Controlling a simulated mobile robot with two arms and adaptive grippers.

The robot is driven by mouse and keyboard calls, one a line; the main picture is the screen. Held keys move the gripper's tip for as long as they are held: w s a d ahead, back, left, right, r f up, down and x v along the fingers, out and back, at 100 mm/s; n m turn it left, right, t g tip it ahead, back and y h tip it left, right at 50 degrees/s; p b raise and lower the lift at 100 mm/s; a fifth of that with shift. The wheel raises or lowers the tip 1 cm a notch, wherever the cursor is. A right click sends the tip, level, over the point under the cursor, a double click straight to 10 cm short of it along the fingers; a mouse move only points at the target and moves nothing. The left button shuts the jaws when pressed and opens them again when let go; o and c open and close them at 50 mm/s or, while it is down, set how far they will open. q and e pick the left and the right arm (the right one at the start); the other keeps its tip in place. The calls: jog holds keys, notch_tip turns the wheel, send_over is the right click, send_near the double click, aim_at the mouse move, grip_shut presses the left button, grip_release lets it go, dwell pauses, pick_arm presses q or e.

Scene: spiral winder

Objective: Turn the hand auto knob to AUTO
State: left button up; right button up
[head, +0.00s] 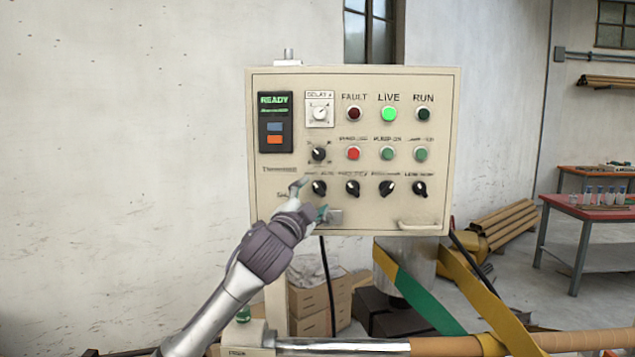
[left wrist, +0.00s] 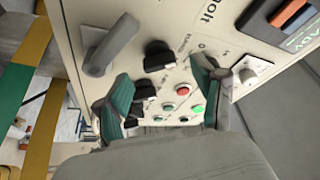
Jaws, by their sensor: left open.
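The beige control panel (head: 438,172) faces me with a lower row of black rotary knobs. The label lettering is too small to read, so I cannot tell for sure which knob is hand auto. The leftmost lower knob (head: 319,188) is right by my left gripper (head: 311,199). In the left wrist view a black knob (left wrist: 158,55) shows between the open fingers of my left gripper (left wrist: 162,78), ahead of them. The fingers stand apart with nothing held; contact with the knob is not visible. My right gripper is out of view.
Another knob (head: 319,153) sits above. Red and green buttons and lamps fill the upper panel; LIVE (head: 388,114) glows green. A roll with green and yellow straps lies below.

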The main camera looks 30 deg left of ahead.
aim_at(318, 191)
pick_arm(q)
jog(key=shift+p+x, duration=0.45)
jog(key=shift+x, duration=1.3)
